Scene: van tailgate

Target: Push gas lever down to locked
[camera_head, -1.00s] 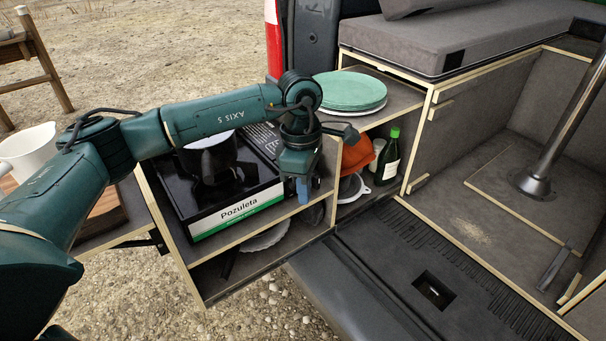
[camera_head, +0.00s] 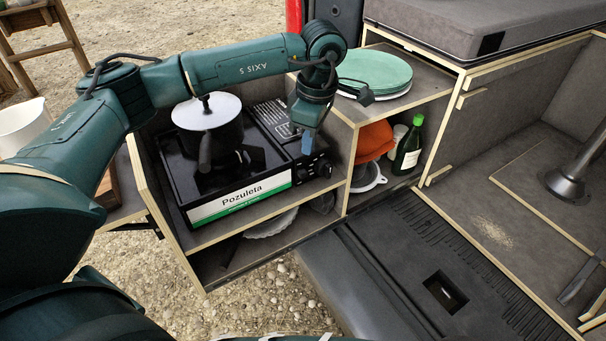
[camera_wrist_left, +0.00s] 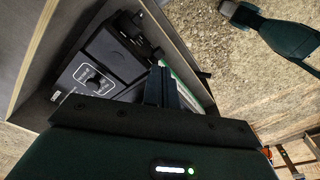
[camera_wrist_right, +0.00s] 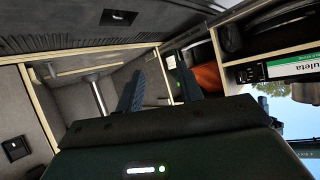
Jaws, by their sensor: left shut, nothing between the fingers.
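The black gas stove (camera_head: 180,173) with a "Pozuleta" label stands on the upper shelf of the pull-out cabinet. Its front control panel (camera_head: 313,172) is at its right end. My left gripper (camera_head: 308,147) is shut and empty, fingers pointing down just in front of the panel's upper part. Contact cannot be told. Its fingers also show in the left wrist view (camera_wrist_left: 161,88). My right gripper (camera_wrist_right: 158,88) is open and empty, away from the stove.
A pot with a white lid (camera_head: 207,112) stands on the stove. Green plates (camera_head: 375,72) lie on the cabinet top to the right. A green bottle (camera_head: 409,148) and an orange item (camera_head: 374,140) fill the compartment below. The tailgate floor (camera_head: 400,250) is clear.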

